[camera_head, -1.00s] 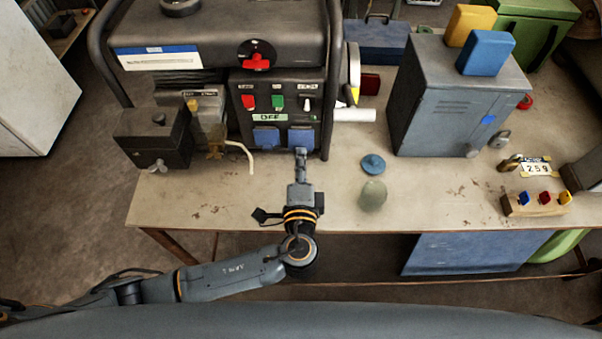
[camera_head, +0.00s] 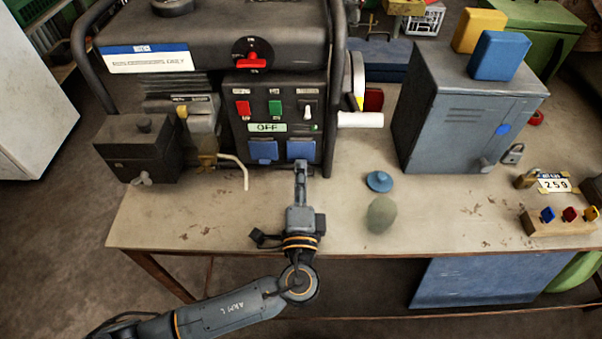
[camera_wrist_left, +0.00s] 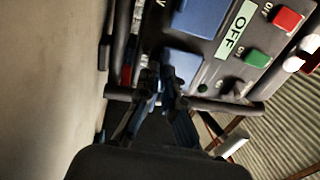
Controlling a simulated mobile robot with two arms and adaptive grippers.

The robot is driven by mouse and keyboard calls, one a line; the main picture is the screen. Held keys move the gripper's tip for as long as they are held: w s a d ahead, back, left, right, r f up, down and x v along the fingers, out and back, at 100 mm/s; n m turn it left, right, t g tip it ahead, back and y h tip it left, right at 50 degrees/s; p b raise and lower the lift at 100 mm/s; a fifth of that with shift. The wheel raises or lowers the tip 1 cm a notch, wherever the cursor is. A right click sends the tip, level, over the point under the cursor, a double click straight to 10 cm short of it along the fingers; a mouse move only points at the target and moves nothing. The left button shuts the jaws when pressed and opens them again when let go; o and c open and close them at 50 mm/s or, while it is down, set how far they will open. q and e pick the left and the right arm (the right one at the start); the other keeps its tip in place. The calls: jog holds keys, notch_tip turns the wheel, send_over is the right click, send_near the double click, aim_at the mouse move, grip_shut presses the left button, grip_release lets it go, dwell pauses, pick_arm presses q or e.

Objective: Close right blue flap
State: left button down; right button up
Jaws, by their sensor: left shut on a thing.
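A dark generator with a control panel (camera_head: 229,125) stands on the bench, with a left blue flap (camera_head: 263,150) and a right blue flap (camera_head: 301,149) low on the panel. My left gripper (camera_head: 301,170) reaches up from the front with its fingertips at the lower edge of the right flap, shut on it. In the left wrist view the fingers (camera_wrist_left: 160,88) are close together at the right flap (camera_wrist_left: 182,66), partly covering it. The left flap (camera_wrist_left: 200,16) lies beyond. How far the right flap is open is hard to tell. My right gripper is not in view.
A black box with a tap (camera_head: 143,150) and a pale hose (camera_head: 238,170) are left of the panel. A blue knob-like lid (camera_head: 379,181) and a greenish round object (camera_head: 381,214) lie to the right, before a grey cabinet (camera_head: 425,120). The bench front (camera_head: 200,220) is mostly clear.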

pick_arm(q)
jog(key=c, duration=1.5)
grip_release()
jog(key=shift+s, duration=0.1)
jog(key=s, duration=0.4)
jog(key=s+f, duration=0.1)
jog(key=s, duration=0.7)
jog(key=shift+f, duration=0.35)
jog(key=shift+w, duration=0.1)
